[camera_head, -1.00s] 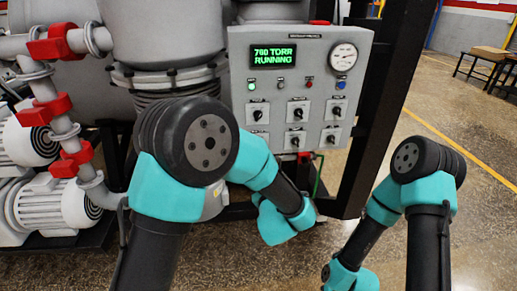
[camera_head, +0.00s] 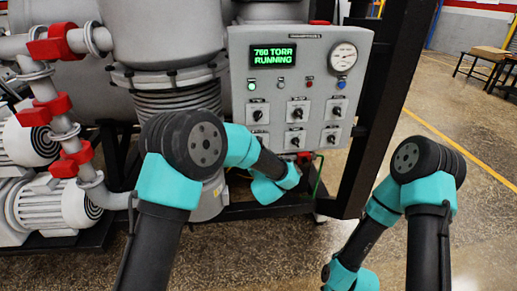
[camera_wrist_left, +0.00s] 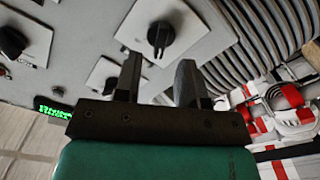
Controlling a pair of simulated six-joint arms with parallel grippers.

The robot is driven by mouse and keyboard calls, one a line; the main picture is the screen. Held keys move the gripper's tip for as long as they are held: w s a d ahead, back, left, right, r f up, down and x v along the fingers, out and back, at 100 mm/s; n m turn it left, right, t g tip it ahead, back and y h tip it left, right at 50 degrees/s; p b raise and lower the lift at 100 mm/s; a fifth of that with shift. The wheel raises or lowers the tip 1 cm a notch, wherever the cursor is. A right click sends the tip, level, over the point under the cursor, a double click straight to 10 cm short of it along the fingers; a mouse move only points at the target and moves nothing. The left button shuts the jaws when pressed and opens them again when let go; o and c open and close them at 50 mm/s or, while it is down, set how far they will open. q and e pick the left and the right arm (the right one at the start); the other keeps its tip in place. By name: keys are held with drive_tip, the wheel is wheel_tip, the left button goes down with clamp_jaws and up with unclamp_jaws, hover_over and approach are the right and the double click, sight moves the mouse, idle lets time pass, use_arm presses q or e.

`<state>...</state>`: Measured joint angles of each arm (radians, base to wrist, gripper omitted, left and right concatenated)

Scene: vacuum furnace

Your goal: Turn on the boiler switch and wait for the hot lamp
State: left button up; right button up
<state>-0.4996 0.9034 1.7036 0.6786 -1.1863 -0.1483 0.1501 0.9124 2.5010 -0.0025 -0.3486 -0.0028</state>
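The grey control panel (camera_head: 300,60) shows a lit green display (camera_head: 272,56) reading 760 TORR RUNNING. Below it are a lit green lamp (camera_head: 252,87), a red lamp (camera_head: 310,84), a blue lamp (camera_head: 341,85) and several black rotary switches such as one at upper left (camera_head: 257,115). Their labels are too small to read, so I cannot tell which is the boiler switch. In the left wrist view my left gripper (camera_wrist_left: 160,82) is open and empty, its fingers pointing toward a black switch knob (camera_wrist_left: 161,38), apparently apart from it. My right gripper is out of view.
A pressure gauge (camera_head: 343,57) sits at the panel's upper right. A black frame post (camera_head: 375,120) stands right of the panel. Red-clamped pipes (camera_head: 62,125) and a ribbed bellows (camera_head: 178,98) are on the left.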

use_arm(q)
drive_tip(key=shift+w+a, duration=0.15)
drive_tip(key=shift+w, duration=0.8)
drive_tip(key=shift+w+a, duration=0.1)
drive_tip(key=shift+w, duration=0.85)
drive_tip(key=shift+c, duration=0.4)
clamp_jaws()
